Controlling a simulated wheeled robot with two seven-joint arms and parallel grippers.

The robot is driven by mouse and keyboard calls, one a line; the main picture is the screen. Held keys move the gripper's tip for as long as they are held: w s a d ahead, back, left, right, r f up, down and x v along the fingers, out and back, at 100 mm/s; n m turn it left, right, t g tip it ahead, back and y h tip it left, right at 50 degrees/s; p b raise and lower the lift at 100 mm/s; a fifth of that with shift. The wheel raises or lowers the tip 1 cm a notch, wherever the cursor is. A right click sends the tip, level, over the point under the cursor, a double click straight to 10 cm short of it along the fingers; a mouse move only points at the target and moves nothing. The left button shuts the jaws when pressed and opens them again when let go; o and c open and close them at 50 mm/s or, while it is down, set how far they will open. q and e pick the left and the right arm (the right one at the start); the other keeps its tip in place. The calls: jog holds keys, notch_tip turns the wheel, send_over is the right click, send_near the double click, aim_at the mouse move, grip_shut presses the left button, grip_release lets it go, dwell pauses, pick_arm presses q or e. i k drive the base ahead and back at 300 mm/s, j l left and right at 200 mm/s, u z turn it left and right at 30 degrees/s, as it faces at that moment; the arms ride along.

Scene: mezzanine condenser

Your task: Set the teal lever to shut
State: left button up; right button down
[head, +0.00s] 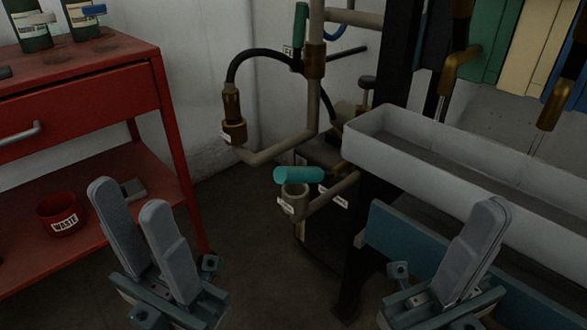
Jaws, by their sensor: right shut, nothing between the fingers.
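The teal lever (298,174) is a short rounded bar near the picture's centre. It lies roughly level across the top of a grey upright pipe stub (294,193) with a small white tag. My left gripper (130,197) is at the lower left, its two grey fingers apart with nothing visible between them. It is to the left of the teal lever and clear of it. My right gripper (487,212) is at the lower right, its fingers together and empty. It is well to the right of the lever, in front of the grey trough. The wording on the tags is too small to read.
A red cart (100,66) with bottles on top and a red WASTE pot (62,215) below stands at left. A grey trough (440,150) and a blue beam (420,245) fill the right. Pipes with a green handle (301,22) rise behind the lever.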

aim_at(282, 175)
jog(key=k+j+z, duration=0.1)
jog(key=j+z, duration=0.2)
jog(key=k+j+z, duration=0.1)
jog(key=j+z, duration=0.15)
jog(key=k+j+z, duration=0.15)
jog(key=j+z, duration=0.15)
